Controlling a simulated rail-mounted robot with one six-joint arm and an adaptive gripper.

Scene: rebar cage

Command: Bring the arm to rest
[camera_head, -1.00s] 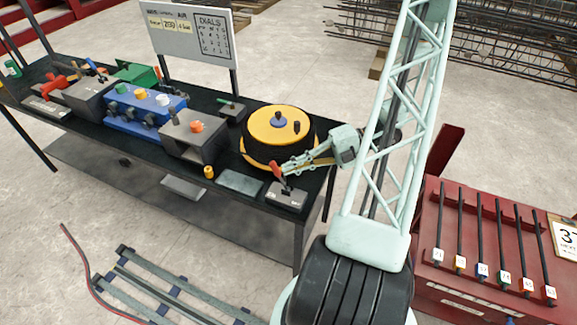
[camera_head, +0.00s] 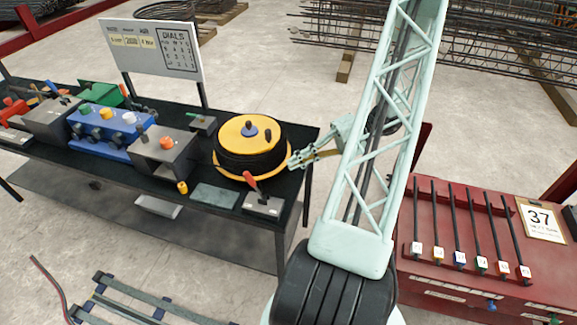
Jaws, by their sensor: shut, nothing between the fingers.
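My gripper (camera_head: 294,163) is at the end of my pale green lattice arm, over the right end of the black workbench (camera_head: 298,192). It is shut and holds nothing. Its fingers point left, close to the right edge of the round yellow and black turntable (camera_head: 250,132). I cannot tell whether they touch it. A small grey box with a red lever (camera_head: 262,204) sits at the bench's front right corner, below and left of the fingertips. Part of the wrist is hidden behind the arm's lattice.
A grey box with an orange knob (camera_head: 162,150) and a blue valve block (camera_head: 108,128) stand left on the bench. A dials sign (camera_head: 155,48) rises behind. Rebar bundles (camera_head: 450,35) lie behind on open floor.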

